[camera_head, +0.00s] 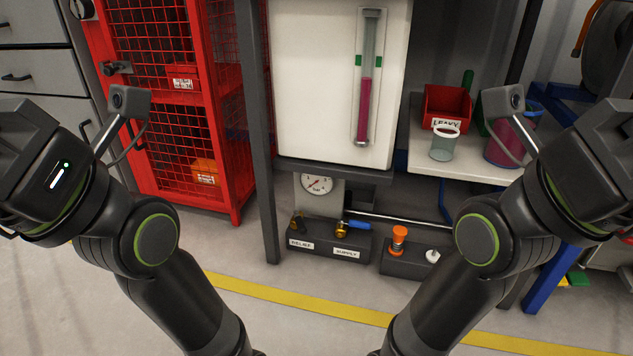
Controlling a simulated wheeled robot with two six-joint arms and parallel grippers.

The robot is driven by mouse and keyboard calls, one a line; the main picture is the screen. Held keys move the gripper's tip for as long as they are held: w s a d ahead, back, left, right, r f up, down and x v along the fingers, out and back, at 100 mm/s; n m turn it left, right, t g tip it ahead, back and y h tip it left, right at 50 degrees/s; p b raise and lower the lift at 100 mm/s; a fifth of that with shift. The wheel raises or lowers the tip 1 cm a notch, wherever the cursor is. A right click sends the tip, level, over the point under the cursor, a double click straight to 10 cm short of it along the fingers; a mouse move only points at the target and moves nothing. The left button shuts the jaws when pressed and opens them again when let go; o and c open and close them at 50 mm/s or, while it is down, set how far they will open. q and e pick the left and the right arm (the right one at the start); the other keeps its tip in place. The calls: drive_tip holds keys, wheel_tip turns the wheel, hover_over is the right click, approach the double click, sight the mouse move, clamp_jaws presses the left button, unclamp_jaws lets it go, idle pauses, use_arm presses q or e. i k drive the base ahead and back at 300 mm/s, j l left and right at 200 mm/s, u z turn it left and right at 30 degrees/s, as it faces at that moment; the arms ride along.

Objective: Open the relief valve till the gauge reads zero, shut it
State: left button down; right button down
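The gauge (317,184) is a round white dial marked in bar, mounted under the white panel. Its needle is too small to read surely. Below it, a dark block carries the labels RELIEF and SUPPLY. The relief valve (297,223) is a small dark, brassy fitting above the RELIEF label; how far open it is cannot be told. The supply valve (342,229) is brass with a blue lever, to its right. My two arms rise from the bottom at either side, well away from the valves. Neither gripper's fingers show; they are outside the picture.
A dark post (257,130) stands left of the valves. An orange-topped fitting (398,240) and a white knob (432,256) sit on another block to the right. A white shelf (477,160) holds a red bin and cups. A red mesh cabinet (165,90) stands left. The floor in front is clear.

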sight(299, 220)
drive_tip(key=i+j+u, duration=0.3)
drive_tip(key=j, duration=0.25)
drive_tip(key=i+j+u, duration=0.25)
drive_tip(key=i+j, duration=0.2)
